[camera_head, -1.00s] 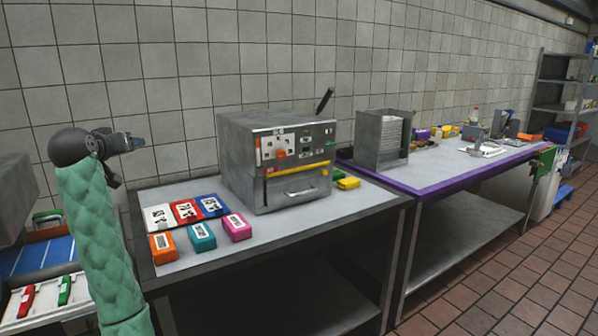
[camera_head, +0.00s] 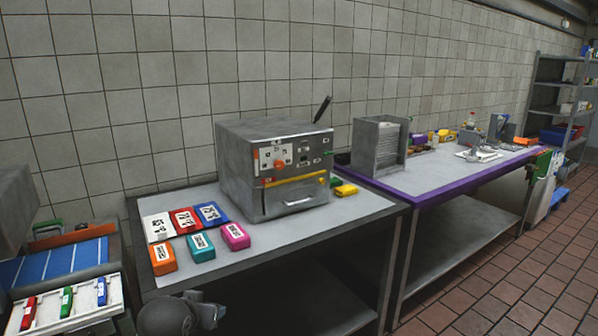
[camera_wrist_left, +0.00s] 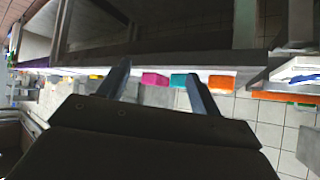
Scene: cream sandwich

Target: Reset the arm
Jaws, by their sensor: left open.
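My left arm shows only at the bottom left of the head view, as a dark round wrist joint and part of the left gripper (camera_head: 205,310). It sits low, in front of the near table's front edge. In the left wrist view the two fingers of the left gripper (camera_wrist_left: 160,85) stand well apart with nothing held between them. Pink, teal and orange boxes show beyond the fingers, apart from them. The rest of the left arm is outside the head view. My right gripper is in neither view.
The near table (camera_head: 290,232) holds a grey machine (camera_head: 275,170) and several coloured boxes, including a pink one (camera_head: 235,236). A blue tray (camera_head: 60,262) and a white holder of coloured-handled tools stand at left. A purple-edged table (camera_head: 440,180) stands right. Floor at right is clear.

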